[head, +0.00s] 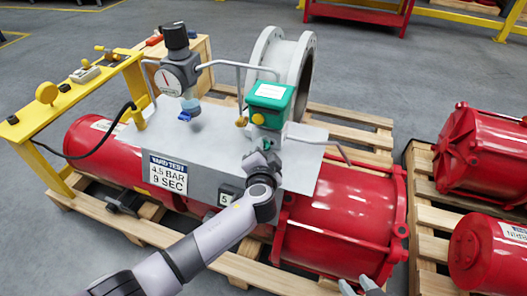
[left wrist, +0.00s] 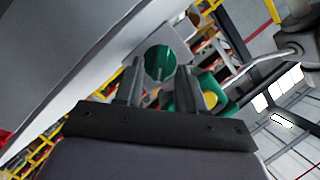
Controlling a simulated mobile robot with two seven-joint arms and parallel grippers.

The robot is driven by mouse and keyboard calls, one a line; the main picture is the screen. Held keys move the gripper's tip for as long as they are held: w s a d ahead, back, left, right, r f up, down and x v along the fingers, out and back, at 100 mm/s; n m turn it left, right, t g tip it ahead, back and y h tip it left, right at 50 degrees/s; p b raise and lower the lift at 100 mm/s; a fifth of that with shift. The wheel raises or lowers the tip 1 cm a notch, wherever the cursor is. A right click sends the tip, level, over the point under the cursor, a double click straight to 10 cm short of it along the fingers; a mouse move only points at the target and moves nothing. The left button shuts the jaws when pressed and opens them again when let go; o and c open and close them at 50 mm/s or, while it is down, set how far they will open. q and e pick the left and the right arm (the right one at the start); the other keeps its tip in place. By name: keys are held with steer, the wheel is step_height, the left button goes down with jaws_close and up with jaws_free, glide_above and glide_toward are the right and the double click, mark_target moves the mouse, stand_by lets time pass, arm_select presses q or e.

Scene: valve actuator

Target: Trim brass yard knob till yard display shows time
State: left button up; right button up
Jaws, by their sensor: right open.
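The yard sign (head: 168,174) reads "YARD TEST 4.5 BAR 9 SEC". A small dark display (head: 226,198) with a white "5" sits right of it on the grey panel's front, partly beside my left arm. A brass-coloured knob (head: 241,121) shows left of the green-topped unit (head: 269,97); I cannot tell for sure that it is the yard knob. My left gripper (head: 262,150) is just below the green unit. In the left wrist view its fingers (left wrist: 160,75) stand apart, with a green round part (left wrist: 161,64) beyond them. My right gripper (head: 358,286) is open and empty at the bottom edge.
A gauge with a black knob (head: 176,37) and a blue knob (head: 190,107) stand left on the grey panel (head: 210,136). Grey pipes and a flange (head: 285,52) rise behind. Red cylinders (head: 343,220) lie on pallets; a yellow stand (head: 40,120) is at left.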

arm_select(q)
steer(key=shift+s, duration=0.15)
steer(key=shift+p+v, duration=0.5)
steer(key=shift+v, duration=2.9)
